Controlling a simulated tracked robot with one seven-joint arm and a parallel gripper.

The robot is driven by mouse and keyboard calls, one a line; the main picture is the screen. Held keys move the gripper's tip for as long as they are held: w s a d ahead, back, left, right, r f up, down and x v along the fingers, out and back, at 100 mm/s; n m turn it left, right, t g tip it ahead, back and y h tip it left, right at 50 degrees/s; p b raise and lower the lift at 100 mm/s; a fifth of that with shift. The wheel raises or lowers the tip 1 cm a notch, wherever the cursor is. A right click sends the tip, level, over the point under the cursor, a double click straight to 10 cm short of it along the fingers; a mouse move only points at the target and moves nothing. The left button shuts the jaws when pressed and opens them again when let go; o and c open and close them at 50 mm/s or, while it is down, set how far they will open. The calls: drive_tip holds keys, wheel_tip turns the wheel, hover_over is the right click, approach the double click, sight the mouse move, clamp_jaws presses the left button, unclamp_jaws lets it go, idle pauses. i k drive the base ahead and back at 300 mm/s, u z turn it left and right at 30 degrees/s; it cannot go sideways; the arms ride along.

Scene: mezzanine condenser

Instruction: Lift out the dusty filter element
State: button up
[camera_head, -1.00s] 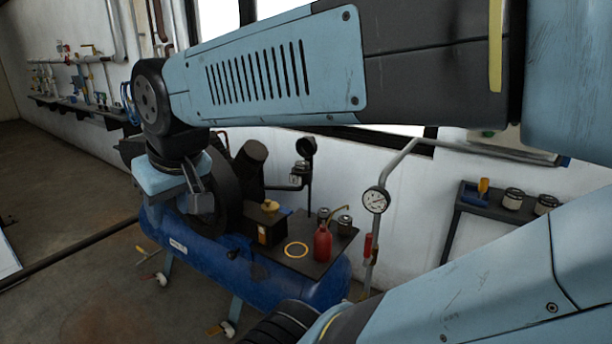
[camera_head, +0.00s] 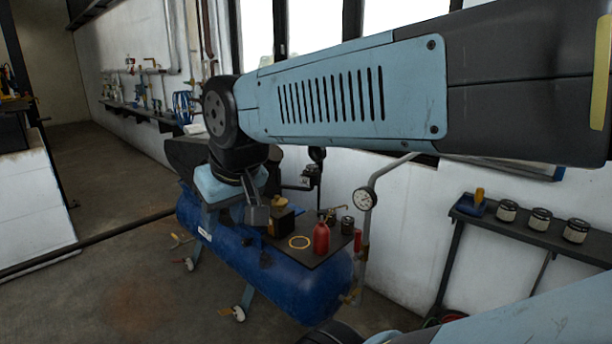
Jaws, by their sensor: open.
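My gripper (camera_head: 257,216) hangs from my arm, fingers pointing down, over the left part of the blue compressor tank (camera_head: 215,235). It appears open and empty. A dark box with a yellow-tan top (camera_head: 280,217) stands just right of the fingers on the black plate (camera_head: 322,249); I cannot tell whether they touch. I cannot clearly identify the dusty filter element; it may be in that box or hidden behind my gripper.
A red bottle (camera_head: 321,238) and small dark cans (camera_head: 347,225) stand on the plate. A gauge (camera_head: 365,198) on a pipe rises at its right. A wall shelf (camera_head: 490,218) holds several jars. The floor (camera_head: 120,270) at left is mostly clear.

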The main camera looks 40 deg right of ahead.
sight(312, 170)
drive_tip(key=z, duration=0.55)
drive_tip(key=i, duration=1.5)
drive_tip(key=z, duration=0.05)
